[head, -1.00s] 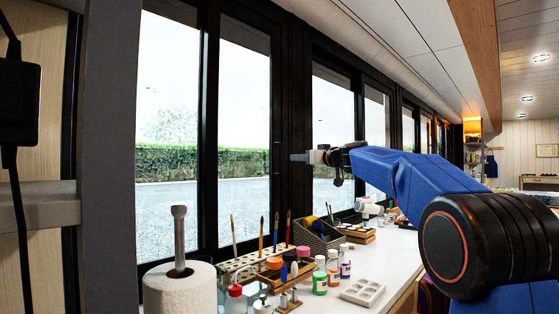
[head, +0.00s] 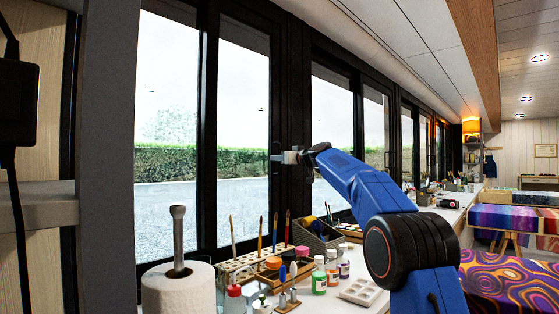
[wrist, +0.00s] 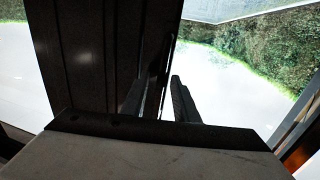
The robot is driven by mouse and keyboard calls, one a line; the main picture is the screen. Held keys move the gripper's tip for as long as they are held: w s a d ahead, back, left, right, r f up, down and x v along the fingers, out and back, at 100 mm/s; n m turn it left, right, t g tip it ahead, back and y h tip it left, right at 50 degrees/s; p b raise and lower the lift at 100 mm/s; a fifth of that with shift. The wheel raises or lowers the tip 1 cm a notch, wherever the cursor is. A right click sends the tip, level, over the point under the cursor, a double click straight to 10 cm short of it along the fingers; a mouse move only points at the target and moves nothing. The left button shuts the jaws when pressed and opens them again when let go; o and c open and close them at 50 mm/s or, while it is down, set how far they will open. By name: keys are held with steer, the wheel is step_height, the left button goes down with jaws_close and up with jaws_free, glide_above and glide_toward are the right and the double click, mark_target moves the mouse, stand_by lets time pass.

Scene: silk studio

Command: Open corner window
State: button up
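The window (head: 245,60) is a tall dark-framed pane that looks shut. Its dark frame (head: 292,95) stands at the pane's right side. A small dark handle (head: 275,157) shows at the frame's edge. In the wrist view my two dark fingers (wrist: 160,98) reach towards the dark frame (wrist: 95,50), slightly apart. A thin dark bar shows between or just beyond them. I cannot tell whether they grip it.
Below the window, the white counter (head: 330,300) holds a paper towel roll (head: 178,290), a brush rack (head: 235,264), paint bottles (head: 319,280) and a dark bin (head: 318,238). A fabric-covered table (head: 508,280) stands at right. The air around my gripper is clear.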

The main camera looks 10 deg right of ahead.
steer(key=shift+w+a, duration=0.1)
steer(key=shift+w, duration=0.1)
jaws_close()
